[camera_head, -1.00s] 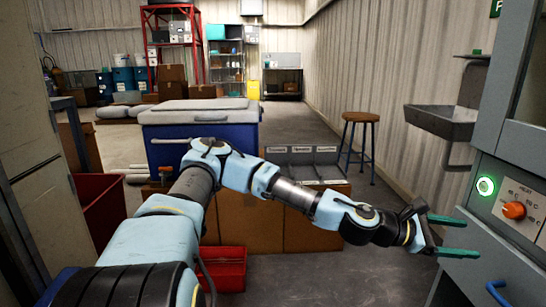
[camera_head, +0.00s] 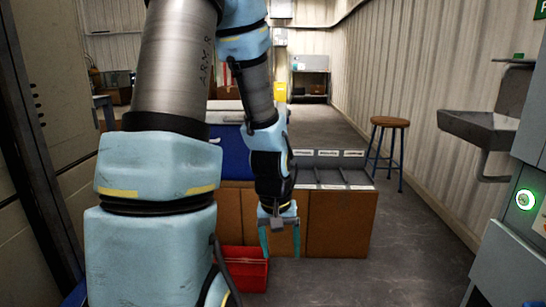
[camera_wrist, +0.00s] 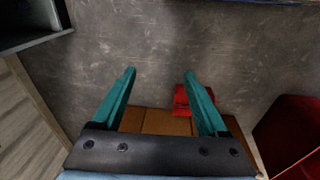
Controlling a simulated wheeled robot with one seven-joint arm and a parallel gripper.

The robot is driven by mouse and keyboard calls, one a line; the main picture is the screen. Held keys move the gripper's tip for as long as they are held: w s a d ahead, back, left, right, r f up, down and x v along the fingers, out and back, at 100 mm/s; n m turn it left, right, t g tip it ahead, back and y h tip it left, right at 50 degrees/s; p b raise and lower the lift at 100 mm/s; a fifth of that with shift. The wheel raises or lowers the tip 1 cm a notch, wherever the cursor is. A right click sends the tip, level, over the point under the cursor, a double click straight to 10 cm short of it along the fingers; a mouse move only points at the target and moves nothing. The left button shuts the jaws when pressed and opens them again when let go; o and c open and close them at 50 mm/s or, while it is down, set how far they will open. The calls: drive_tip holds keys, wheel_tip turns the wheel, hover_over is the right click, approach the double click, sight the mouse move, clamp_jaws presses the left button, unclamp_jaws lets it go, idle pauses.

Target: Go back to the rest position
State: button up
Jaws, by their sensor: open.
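My gripper (camera_head: 280,240) hangs pointing down in the head view, in front of the brown cabinet with the sorting tray on top. Its two teal fingers are apart with nothing between them. In the wrist view my gripper (camera_wrist: 160,85) is also open and empty above the grey concrete floor. My arm is folded, its upper links filling the left of the head view.
A red bin (camera_head: 246,272) stands on the floor just below and left of my gripper. The brown cabinet (camera_head: 340,222) is behind it. A stool (camera_head: 388,124), a wall sink (camera_head: 480,128) and a grey machine (camera_head: 515,260) are at right. Floor between is clear.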

drive_tip(key=s+a+r+t, duration=0.1)
drive_tip(key=s+a+r, duration=0.1)
drive_tip(key=a+r, duration=0.65)
wheel_tip(320, 180, up, 19)
drive_tip(key=p, duration=1.9)
drive_tip(key=shift+w+y+p, duration=0.2)
drive_tip(key=shift+y+p, duration=0.2)
